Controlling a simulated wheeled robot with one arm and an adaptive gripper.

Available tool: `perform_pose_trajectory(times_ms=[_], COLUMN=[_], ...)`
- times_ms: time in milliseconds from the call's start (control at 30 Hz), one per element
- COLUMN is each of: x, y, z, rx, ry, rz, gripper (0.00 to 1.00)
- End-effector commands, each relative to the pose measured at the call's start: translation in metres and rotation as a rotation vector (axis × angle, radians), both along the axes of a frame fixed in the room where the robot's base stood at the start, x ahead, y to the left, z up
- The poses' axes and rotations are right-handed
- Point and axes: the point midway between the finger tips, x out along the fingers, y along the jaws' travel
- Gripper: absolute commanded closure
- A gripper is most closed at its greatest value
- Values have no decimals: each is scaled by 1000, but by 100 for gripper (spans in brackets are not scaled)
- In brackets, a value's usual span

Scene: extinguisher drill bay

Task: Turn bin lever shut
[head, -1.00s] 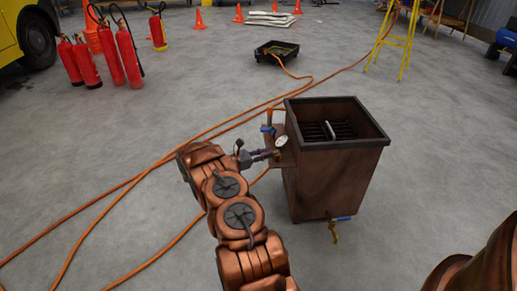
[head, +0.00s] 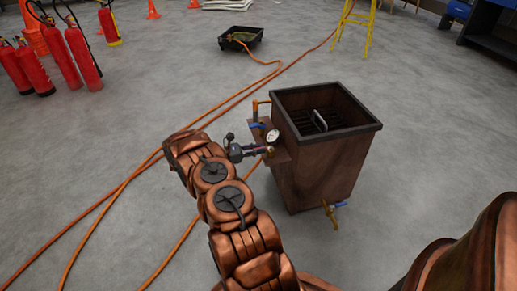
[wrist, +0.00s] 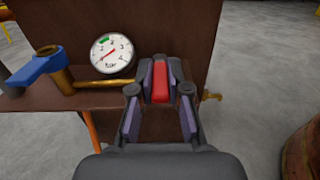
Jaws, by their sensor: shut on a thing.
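The brown bin (head: 318,168) with a black rim stands on the floor, right of my arm in the head view; its wall (wrist: 150,30) fills the top of the wrist view. A red lever (wrist: 160,84) lies between the fingers of my gripper (wrist: 160,72), which is shut on it. It points toward the wrist camera, in line with the fingers, at the end of a brass pipe (wrist: 106,83). In the head view my gripper (head: 262,150) is at the bin's left side, and the red lever is hidden there.
A round gauge (wrist: 112,54) and a blue-handled valve (wrist: 42,66) sit left of my gripper on the bin's side shelf (wrist: 60,101). A brass tap (head: 330,213) sticks out low on the bin. Orange hoses (head: 128,182) cross the floor at left. Red extinguishers (head: 82,52) stand far left.

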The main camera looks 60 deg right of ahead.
Motion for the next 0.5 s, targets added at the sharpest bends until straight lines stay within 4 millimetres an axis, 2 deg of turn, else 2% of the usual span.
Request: perform_pose_trajectory(times_ms=[67, 100, 333, 500], x=[-2, -2, 1, 1], y=[-3, -3, 0, 0], z=[1, 1, 1, 1], rx=[-2, -2, -2, -1], ry=[-1, -1, -1, 0], rz=[-2, -2, 2, 2], gripper=[100, 82, 58, 58])
